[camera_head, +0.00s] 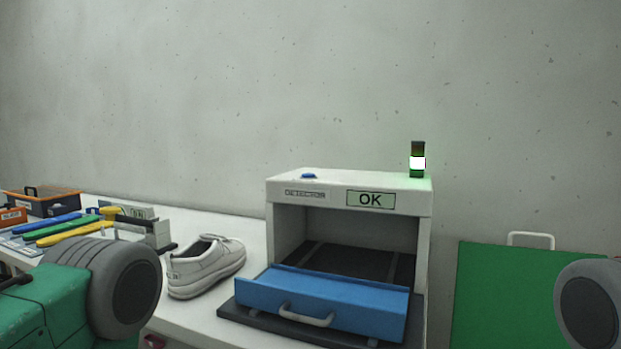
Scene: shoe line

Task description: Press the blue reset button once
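The blue reset button (309,176) is a small blue dome on the top left of the white detector box (348,184). The box carries the word DETECTOR and a panel (371,199) reading OK. A stack light (417,160) on its top right is lit, with a green glow around it. Parts of my arms show at the lower left and at the right edge, both well apart from the button. Neither of my grippers shows in the head view.
A blue tray (330,300) with a handle sits at the box opening. A white shoe (206,266) stands left of it. Colored tools (62,228) and an orange-black toolbox (42,200) lie at the far left. A green panel (500,295) stands at the right.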

